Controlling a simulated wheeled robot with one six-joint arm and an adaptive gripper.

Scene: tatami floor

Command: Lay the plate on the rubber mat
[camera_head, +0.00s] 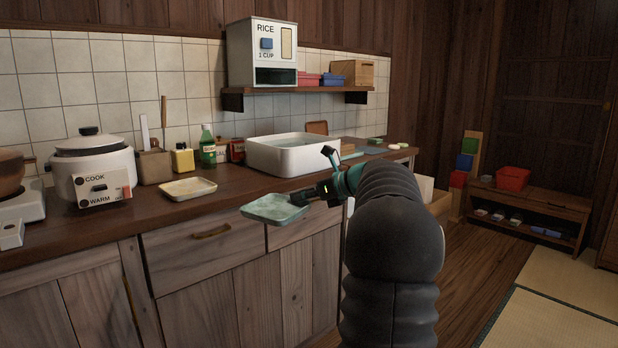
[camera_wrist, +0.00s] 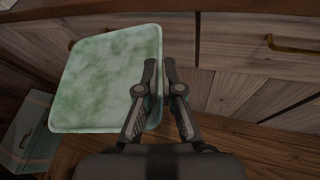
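The plate (camera_head: 272,208) is square with rounded corners, mottled pale green. It is held out in the air in front of the counter's drawers, roughly level. In the wrist view the plate (camera_wrist: 105,80) fills the left side, its right edge between my two fingertips. My gripper (camera_wrist: 160,68) is shut on that edge; in the head view my gripper (camera_head: 310,195) is at the plate's right. A flat blue-grey sheet (camera_head: 377,151) lies on the counter right of the sink and may be the rubber mat; my arm partly hides that area.
A white basin (camera_head: 293,155) stands on the wooden counter (camera_head: 110,217) behind the plate. A cream tray (camera_head: 187,188), bottle (camera_head: 208,148) and rice cooker (camera_head: 93,168) stand left of it. Bare counter shows along the front edge. A low bench (camera_head: 530,205) is at right.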

